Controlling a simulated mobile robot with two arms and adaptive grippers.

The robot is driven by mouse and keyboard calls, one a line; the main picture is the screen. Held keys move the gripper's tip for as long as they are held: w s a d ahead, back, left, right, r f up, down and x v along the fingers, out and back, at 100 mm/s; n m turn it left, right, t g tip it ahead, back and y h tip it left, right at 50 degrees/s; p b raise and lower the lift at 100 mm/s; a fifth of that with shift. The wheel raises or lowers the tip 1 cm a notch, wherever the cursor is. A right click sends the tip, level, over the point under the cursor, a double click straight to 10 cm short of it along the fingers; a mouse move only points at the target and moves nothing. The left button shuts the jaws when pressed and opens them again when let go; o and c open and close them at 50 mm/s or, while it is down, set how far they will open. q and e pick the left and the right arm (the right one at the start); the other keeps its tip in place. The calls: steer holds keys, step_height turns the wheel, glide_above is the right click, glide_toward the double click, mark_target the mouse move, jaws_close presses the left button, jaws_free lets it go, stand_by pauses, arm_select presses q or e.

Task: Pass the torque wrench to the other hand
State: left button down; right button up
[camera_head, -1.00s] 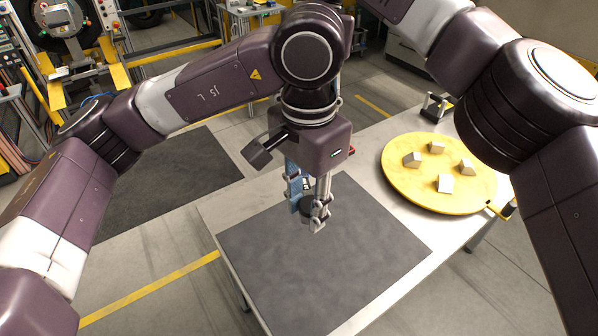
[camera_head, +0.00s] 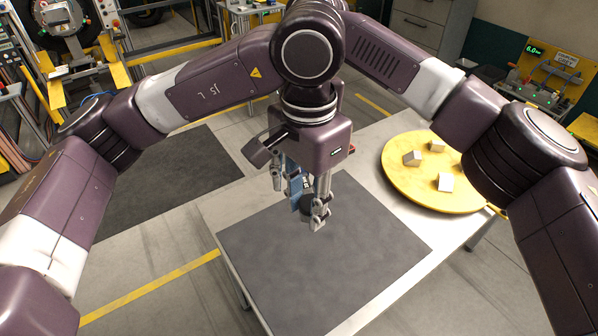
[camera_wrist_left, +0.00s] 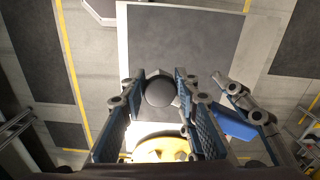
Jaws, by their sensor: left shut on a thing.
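My left gripper (camera_head: 308,215) points down over the dark mat in the head view. It is shut on the torque wrench, whose dark round end (camera_wrist_left: 160,90) shows between the blue-padded fingers in the left wrist view. In the head view only a small dark part of the wrench (camera_head: 307,202) shows at the fingertips; the rest is hidden. My right arm reaches across behind the left wrist. Jointed grey fingers of my right gripper (camera_wrist_left: 250,115), with a blue pad, show close beside the left fingers in the left wrist view. Whether they touch the wrench cannot be seen.
The table's dark mat (camera_head: 350,260) is bare below the grippers. A yellow round plate (camera_head: 400,180) with several small metal blocks lies at the table's right. A yellow station (camera_head: 545,80) stands at the back right.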

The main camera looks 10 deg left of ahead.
arm_select(q)
steer(key=shift+d, duration=0.1)
arm_select(e)
steer(key=shift+s+a, duration=0.1)
jaws_close()
arm_select(q)
steer(key=c, duration=1.4)
jaws_free()
arm_select(e)
steer(key=shift+r, duration=0.1)
arm_select(q)
steer(key=shift+r, duration=0.15)
